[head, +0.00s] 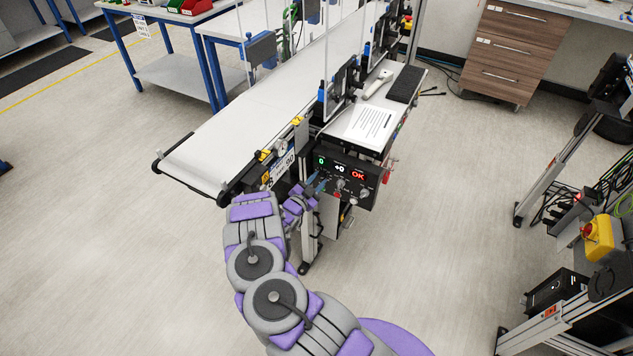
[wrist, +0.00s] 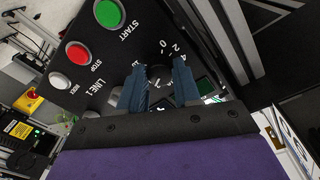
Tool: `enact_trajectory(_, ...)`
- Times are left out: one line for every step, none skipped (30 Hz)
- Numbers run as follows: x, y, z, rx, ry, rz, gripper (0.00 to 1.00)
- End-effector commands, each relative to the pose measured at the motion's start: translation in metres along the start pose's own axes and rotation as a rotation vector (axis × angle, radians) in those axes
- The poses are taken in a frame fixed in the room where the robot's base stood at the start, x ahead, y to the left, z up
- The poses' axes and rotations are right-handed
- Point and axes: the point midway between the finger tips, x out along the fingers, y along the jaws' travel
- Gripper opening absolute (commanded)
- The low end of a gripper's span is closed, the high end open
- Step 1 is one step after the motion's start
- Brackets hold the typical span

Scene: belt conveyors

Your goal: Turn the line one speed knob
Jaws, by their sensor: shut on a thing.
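The line one speed knob (wrist: 160,74) is a dark round knob with a white mark, on a black panel (wrist: 132,52) labelled LINE 1. Scale numbers such as 0, 2 and 4 show beside it. My gripper (wrist: 160,84) has its two blue fingers on either side of the knob, shut on it. The fingers hide part of the knob and scale. In the head view, my gripper (head: 318,186) is at the left part of the control box (head: 369,180), which has lit displays reading 0, +0 and OK. The knob itself is hard to make out there.
The belt conveyor (head: 245,125) runs behind the box. Open floor (head: 120,250) lies to the left.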

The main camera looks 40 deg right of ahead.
Motion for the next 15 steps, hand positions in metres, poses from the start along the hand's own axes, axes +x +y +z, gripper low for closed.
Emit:
enact_trajectory(0.0001, 0.0026, 0.0004, -0.04, 0.0, 0.002, 0.02)
enact_trajectory(0.0001, 0.0027, 0.0003, -0.066, 0.002, 0.001, 0.02)
enact_trajectory(0.0001, 0.0029, 0.0002, -0.103, 0.004, 0.0, 0.02)
enact_trajectory(0.0001, 0.003, 0.0002, -0.13, 0.005, -0.001, 0.02)
enact_trajectory(0.0001, 0.003, 0.0001, -0.159, 0.007, -0.002, 0.02)
enact_trajectory(0.0002, 0.003, 0.0001, -0.197, 0.008, -0.004, 0.02)
enact_trajectory(0.0001, 0.0029, 0.0001, -0.226, 0.01, -0.006, 0.02)
enact_trajectory(0.0001, 0.0029, 0.0001, -0.255, 0.011, -0.007, 0.02)
enact_trajectory(0.0, 0.0027, 0.0001, -0.292, 0.013, -0.009, 0.02)
enact_trajectory(0.0, 0.0027, 0.0001, -0.321, 0.014, -0.011, 0.02)
enact_trajectory(0.0, 0.0028, 0.0, -0.35, 0.015, -0.012, 0.02)
enact_trajectory(0.0001, 0.0029, -0.0001, -0.388, 0.017, -0.013, 0.02)
enact_trajectory(0.0001, 0.003, -0.0002, -0.416, 0.018, -0.014, 0.02)
enact_trajectory(0.0002, 0.003, -0.0003, -0.444, 0.02, -0.015, 0.02)
enact_trajectory(0.0003, 0.0031, -0.0004, -0.482, 0.021, -0.017, 0.02)
